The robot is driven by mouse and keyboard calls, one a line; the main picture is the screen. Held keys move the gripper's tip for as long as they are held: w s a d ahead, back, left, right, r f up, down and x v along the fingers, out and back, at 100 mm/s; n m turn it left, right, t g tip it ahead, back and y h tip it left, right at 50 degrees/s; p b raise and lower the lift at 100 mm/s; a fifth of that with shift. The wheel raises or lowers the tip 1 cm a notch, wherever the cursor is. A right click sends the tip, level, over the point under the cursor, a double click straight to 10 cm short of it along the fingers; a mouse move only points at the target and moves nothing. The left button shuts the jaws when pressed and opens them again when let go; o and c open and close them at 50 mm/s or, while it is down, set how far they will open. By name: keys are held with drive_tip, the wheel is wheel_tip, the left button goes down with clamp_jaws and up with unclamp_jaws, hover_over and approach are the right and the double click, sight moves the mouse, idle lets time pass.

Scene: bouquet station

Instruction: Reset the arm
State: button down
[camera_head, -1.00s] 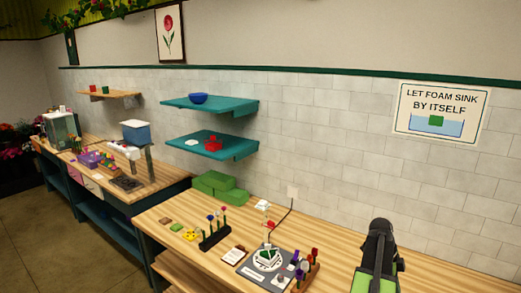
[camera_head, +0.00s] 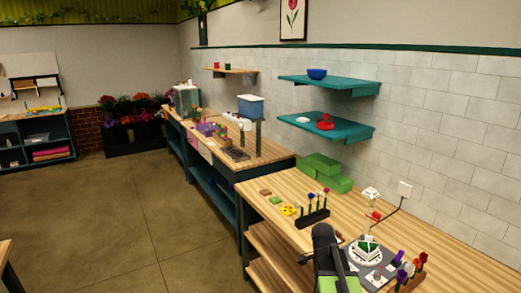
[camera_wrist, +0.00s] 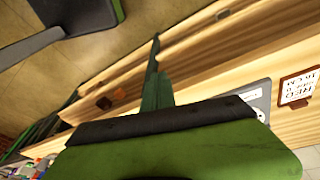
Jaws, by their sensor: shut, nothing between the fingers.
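My arm, black with a green panel, rises at the bottom of the head view, in front of the near wooden table (camera_head: 262,205). In the wrist view my gripper (camera_wrist: 156,45) shows as a dark green, narrow shape with its fingers together and nothing between them. It is over the edge of the wooden furniture and apart from the things on the table. In the head view the fingertips cannot be made out.
A round white stand (camera_head: 367,252), a flower rack (camera_head: 312,216) and green foam blocks (camera_head: 325,172) are on the near table. Teal shelves (camera_head: 325,127) hang on the tiled wall. Open floor (camera_head: 130,215) lies to the left.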

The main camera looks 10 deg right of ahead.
drive_tip(key=s+a+f+n+y+b, duration=0.1)
drive_tip(key=a+n, duration=0.7)
drive_tip(key=a, duration=0.1)
drive_tip(key=s+a+f+n+y, duration=0.1)
drive_tip(key=a+f+n, duration=0.1)
drive_tip(key=a+n, duration=0.7)
drive_tip(key=shift+s+a+f+t+y+b, duration=0.2)
drive_tip(key=shift+s+a+t+y+b, duration=0.15)
drive_tip(key=shift+a, duration=0.2)
